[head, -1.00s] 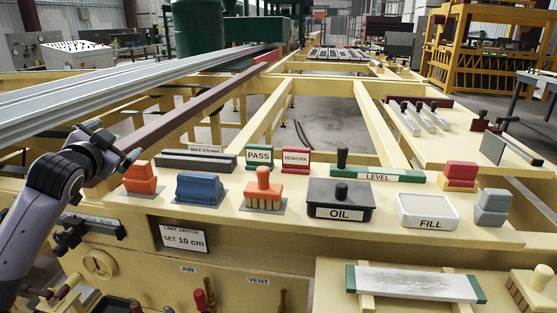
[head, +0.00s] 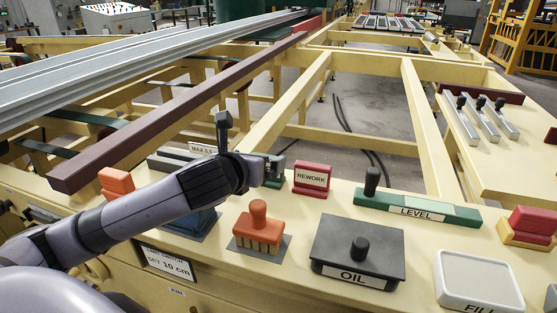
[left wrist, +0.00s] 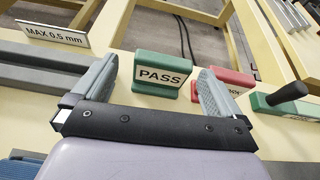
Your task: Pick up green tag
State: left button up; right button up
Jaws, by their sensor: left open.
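The green tag (left wrist: 162,77), marked PASS, stands upright on the cream bench ledge in the left wrist view. My left gripper (left wrist: 162,88) is open, with one finger to the left of the tag and the other to its right, in front of the red tag. Whether the fingers reach around the tag's sides or stay short of it I cannot tell. In the head view my left gripper (head: 250,165) covers most of the green tag. My right gripper is not in view.
The red REWORK tag (head: 311,179) stands close on the right. A green LEVEL bar (head: 416,209) lies further right. A grey bar with a MAX 0.5 mm sign (left wrist: 57,34) is on the left. An orange-handled brush (head: 258,228) and black OIL box (head: 358,250) sit nearer.

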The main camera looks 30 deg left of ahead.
pick_arm(q)
jog(key=shift+w+d+f+m, duration=0.1)
jog(key=shift+w+f+m, duration=0.1)
jog(key=shift+w+m, duration=0.15)
jog(key=shift+x, duration=3.25)
jog(key=shift+d, duration=0.15)
jog(key=c, duration=0.8)
